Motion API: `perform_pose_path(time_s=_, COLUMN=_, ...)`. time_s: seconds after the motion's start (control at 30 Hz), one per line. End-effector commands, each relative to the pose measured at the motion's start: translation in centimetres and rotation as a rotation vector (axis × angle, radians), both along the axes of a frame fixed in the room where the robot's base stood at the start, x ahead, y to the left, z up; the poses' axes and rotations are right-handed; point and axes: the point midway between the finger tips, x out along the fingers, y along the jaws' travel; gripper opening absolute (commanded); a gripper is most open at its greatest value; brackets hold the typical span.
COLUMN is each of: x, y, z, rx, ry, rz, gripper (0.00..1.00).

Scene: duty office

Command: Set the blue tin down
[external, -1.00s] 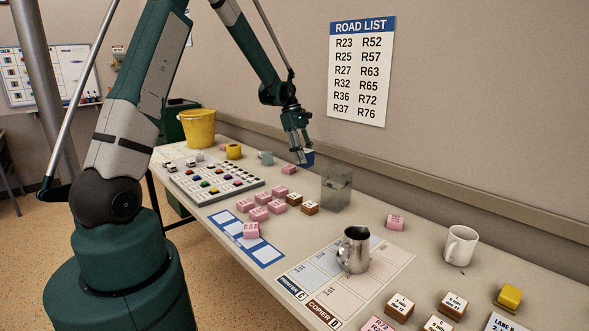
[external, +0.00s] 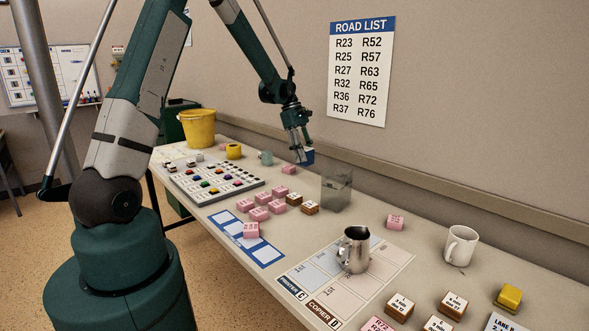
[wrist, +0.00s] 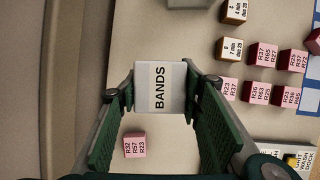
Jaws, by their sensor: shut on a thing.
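The blue tin (external: 307,157) is at the far half of the table, by the wall side, in the external view. In the wrist view its pale top with the label BANDS (wrist: 160,88) faces the camera. My gripper (external: 303,152) points down and is shut on the tin, with one finger on each side in the wrist view (wrist: 160,93). The tin's underside is hidden, so I cannot tell whether it touches the table.
A pink block (external: 289,170) lies close to the tin, and also shows in the wrist view (wrist: 135,145). A clear grey container (external: 337,190) stands to the right. Several pink and brown blocks (wrist: 230,48) lie nearby. A teal mug (external: 266,158) stands to the left.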

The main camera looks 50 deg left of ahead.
Motion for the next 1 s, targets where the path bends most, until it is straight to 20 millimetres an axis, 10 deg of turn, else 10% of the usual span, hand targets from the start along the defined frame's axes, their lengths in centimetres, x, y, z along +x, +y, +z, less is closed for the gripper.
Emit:
perform_pose_path(time_s=0.77, x=0.0, y=0.0, z=11.3, rx=0.000, ry=0.000, rz=0.000, gripper=0.22)
perform_pose_path(time_s=1.0, x=0.4, y=-3.8, z=11.2, rx=0.002, ry=0.000, rz=-0.013, gripper=0.22)
